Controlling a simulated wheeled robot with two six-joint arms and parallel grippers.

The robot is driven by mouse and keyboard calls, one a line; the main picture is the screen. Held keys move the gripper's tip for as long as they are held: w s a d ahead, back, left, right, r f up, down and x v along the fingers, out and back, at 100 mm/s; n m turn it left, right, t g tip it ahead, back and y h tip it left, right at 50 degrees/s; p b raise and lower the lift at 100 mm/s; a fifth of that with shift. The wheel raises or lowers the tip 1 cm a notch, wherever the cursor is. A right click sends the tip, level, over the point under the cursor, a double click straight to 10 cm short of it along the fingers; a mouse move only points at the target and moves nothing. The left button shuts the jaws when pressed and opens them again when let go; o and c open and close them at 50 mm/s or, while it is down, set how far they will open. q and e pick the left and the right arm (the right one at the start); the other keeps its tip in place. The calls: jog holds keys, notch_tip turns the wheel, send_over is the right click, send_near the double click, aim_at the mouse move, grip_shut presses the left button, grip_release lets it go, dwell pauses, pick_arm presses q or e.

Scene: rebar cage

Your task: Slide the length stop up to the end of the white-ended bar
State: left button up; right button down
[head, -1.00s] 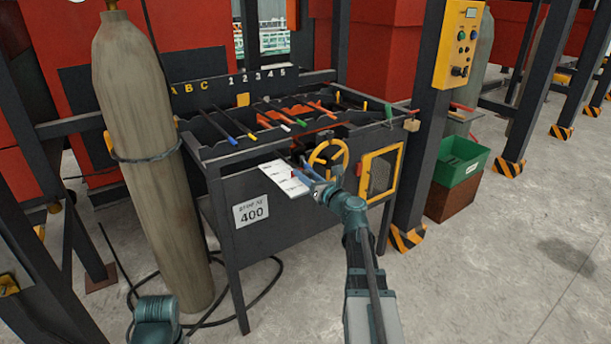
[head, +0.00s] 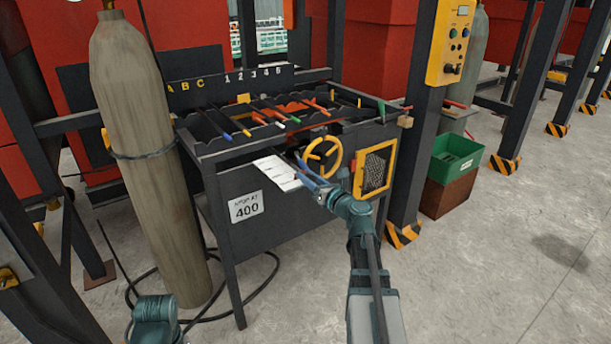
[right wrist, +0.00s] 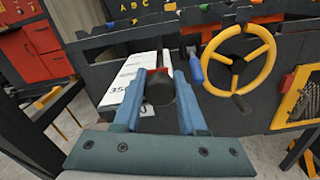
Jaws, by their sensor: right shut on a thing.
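In the right wrist view my right gripper (right wrist: 160,92) is shut on the dark round knob of the length stop (right wrist: 160,88). A red piece shows at the knob's far side. The stop sits beside a white scale plate (right wrist: 125,80), where "350" is partly readable. In the head view my right gripper (head: 303,176) reaches the right side of the scale plate (head: 277,172), and its fingers mostly hide the stop. The white-ended bar (head: 279,124) lies on the rack among bars with blue, yellow, green and red ends. The gap from stop to bar end cannot be told. My left gripper is not in view.
A yellow handwheel (head: 323,157) stands close to the right of my right gripper, with a yellow-framed mesh guard (head: 375,170) beyond it. A gas cylinder (head: 150,170) stands at the left.

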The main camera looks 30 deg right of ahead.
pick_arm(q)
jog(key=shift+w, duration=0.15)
pick_arm(e)
jog(key=shift+w, duration=0.15)
jog(key=shift+c, duration=2.3)
grip_release()
